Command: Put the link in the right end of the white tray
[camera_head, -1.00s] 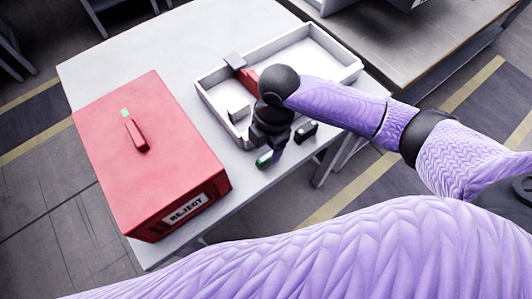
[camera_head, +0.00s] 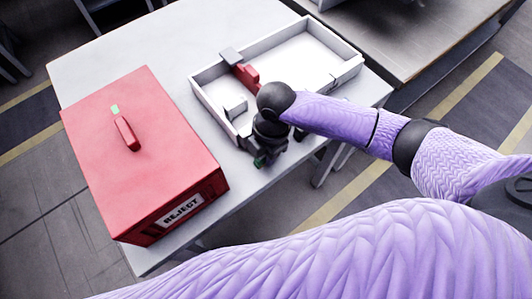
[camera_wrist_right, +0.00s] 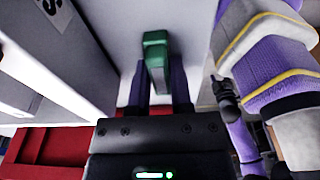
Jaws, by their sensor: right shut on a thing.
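The white tray (camera_head: 345,76) lies on the table in the head view, its right end open and bare inside. My right gripper (camera_head: 262,157) is at the table's front edge, outside the tray's near side, pointing down. It is shut on a green piece, seen as a small green spot in the head view. In the right wrist view the green piece (camera_wrist_right: 155,50) sits between the dark fingers and sticks out past them. I take it as the link; its full shape is hidden.
A red REJECT box (camera_head: 140,150) stands left of the tray.

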